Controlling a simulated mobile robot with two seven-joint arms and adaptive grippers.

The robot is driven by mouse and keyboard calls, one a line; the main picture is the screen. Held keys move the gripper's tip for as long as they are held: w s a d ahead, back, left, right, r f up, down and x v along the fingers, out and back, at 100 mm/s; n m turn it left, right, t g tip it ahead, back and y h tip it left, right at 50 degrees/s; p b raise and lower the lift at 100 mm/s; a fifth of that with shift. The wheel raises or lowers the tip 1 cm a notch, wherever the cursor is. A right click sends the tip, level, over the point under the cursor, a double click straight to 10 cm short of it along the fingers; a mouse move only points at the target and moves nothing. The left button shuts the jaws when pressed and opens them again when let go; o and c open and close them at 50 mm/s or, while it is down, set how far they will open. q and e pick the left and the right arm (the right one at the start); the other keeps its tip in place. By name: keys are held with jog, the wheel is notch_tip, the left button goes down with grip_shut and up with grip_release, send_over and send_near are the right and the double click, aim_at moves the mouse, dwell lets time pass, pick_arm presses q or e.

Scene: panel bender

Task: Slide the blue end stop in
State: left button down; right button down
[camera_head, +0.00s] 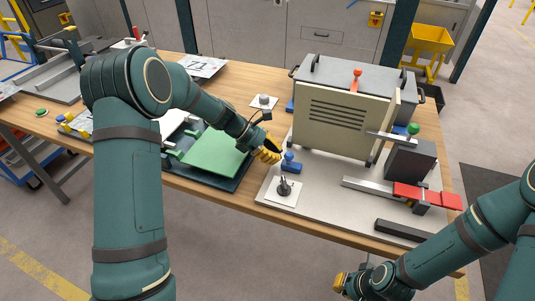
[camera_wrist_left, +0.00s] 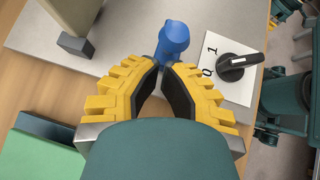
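The blue end stop (camera_head: 291,164) is a small blue block with a rounded knob on the pale base plate of the panel bender, near its left edge. It also shows in the left wrist view (camera_wrist_left: 173,38), just beyond my fingertips. My left gripper (camera_head: 272,155) has yellow ribbed fingers and is just left of the end stop, apart from it. In the left wrist view (camera_wrist_left: 166,70) its dark pads show a narrow gap, with nothing held between them. My right gripper (camera_head: 340,282) is low at the front, away from the plate, its fingers partly hidden.
A cream panel (camera_head: 341,119) with slots stands upright behind the end stop. A dark rotary switch (camera_head: 284,187) on a white card marked 0 and 1 stands in front. A green sheet (camera_head: 213,154) lies in a dark tray at left. A red-handled bar (camera_head: 408,191) is at right.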

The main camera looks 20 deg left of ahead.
pick_arm(q)
jog(key=shift+d, duration=0.15)
